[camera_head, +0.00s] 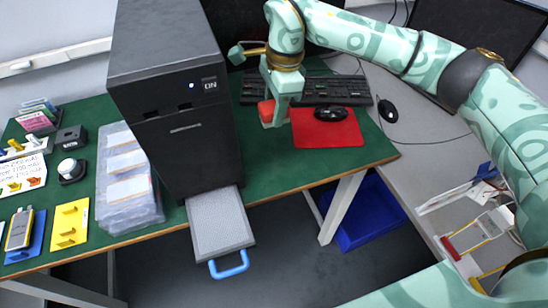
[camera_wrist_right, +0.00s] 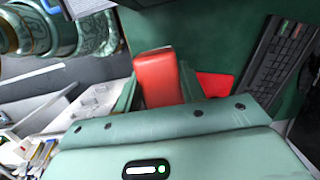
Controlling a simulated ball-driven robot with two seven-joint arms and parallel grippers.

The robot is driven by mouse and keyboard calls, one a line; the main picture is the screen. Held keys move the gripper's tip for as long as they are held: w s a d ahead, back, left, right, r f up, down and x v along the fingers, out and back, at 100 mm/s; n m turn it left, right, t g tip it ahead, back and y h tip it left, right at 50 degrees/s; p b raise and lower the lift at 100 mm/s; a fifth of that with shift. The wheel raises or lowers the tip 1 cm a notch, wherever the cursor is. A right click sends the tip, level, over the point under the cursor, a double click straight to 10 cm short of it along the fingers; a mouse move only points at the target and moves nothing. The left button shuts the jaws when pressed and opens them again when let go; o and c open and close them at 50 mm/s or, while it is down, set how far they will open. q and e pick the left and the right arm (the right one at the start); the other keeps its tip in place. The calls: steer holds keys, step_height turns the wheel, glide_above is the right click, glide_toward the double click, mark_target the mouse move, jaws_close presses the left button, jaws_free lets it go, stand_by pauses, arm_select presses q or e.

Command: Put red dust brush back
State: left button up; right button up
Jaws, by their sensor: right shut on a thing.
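The red dust brush (camera_head: 266,112) shows as a red block at the tip of my right gripper (camera_head: 275,98), over the green table (camera_head: 275,165), just left of the red mouse mat (camera_head: 340,134). The gripper is shut on it. In the right wrist view the brush (camera_wrist_right: 156,76) stands out beyond my gripper's pale green body, with the red mat (camera_wrist_right: 215,84) to its right. Its bristles cannot be made out, and I cannot tell whether it touches the table. My left gripper is not in view.
A black cabinet (camera_head: 165,60) with a pulled-out grey tray (camera_head: 218,222) and blue handle stands left of the gripper. A keyboard (camera_head: 335,90) lies behind, with a mouse (camera_head: 331,113) on the mat. Clear plastic boxes (camera_head: 128,190) stand left. A blue bin (camera_head: 365,215) sits below.

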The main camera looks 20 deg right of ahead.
steer(key=b, duration=0.3)
glide_above(272, 166)
steer(key=f, duration=1.3)
steer(key=shift+d, duration=0.35)
step_height(272, 166, down, 4)
steer(key=shift+f+b, duration=0.25)
steer(key=shift+b, duration=0.35)
steer(key=shift+r, duration=0.1)
steer(key=o, duration=0.9)
steer(key=shift+o, duration=0.2)
step_height(272, 166, up, 12)
steer(key=d+p, duration=0.1)
steer(key=p, duration=0.2)
steer(key=shift+d+p, duration=0.3)
steer(key=shift+d, duration=0.05)
